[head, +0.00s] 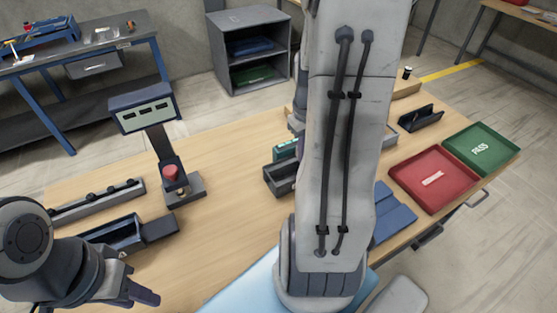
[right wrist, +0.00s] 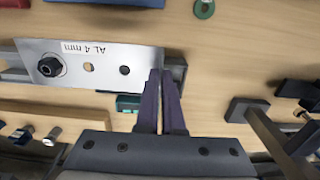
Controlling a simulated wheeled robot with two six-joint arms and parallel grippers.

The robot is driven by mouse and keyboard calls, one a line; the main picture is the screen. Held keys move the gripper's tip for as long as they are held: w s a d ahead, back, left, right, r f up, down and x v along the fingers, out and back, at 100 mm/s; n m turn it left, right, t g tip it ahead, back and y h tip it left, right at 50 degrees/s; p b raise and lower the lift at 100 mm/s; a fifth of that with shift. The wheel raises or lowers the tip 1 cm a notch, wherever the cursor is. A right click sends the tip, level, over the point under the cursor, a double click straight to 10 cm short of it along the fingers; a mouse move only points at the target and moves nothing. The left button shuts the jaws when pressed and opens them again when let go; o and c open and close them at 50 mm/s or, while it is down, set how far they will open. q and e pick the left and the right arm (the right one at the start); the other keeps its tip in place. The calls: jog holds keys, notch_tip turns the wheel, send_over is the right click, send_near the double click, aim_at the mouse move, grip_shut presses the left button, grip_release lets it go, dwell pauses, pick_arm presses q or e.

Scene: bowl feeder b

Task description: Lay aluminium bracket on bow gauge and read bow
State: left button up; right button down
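The aluminium bracket (right wrist: 108,77) is a pale plate marked "AL 4 mm", with holes and a dark round fitting near its left end in the right wrist view. My right gripper (right wrist: 162,75) has its two purple fingers close together on the bracket's right end. The bow gauge seems to be the grey unit under the bracket, with a small green display (right wrist: 128,103) showing past the plate's edge. Whether bracket and gauge touch, I cannot tell. In the head view my right arm covers the bracket and much of that unit (head: 280,178). My left gripper (head: 142,292) is low left, its opening unclear.
A post with a display head (head: 141,108) and red knob (head: 170,172) stands left on the bench. A grey rail (head: 98,200) and dark holder (head: 118,233) lie near it. A red tray (head: 410,170) and green PASS tray (head: 490,140) sit right.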

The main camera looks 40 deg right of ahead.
jog(key=w+a+f+p, duration=0.1)
jog(key=w+f, duration=0.1)
jog(key=f, duration=0.1)
jog(key=w+a+f+p, duration=0.1)
jog(key=w+f, duration=0.2)
jog(key=w+a+f+p, duration=0.1)
jog(key=w+f, duration=0.2)
jog(key=shift+w+a+f, duration=0.2)
jog(key=shift+w+a, duration=0.05)
jog(key=shift+f+b, duration=0.5)
jog(key=shift+f, duration=0.15)
jog(key=c, duration=1.1)
grip_release()
jog(key=shift+o, duration=0.2)
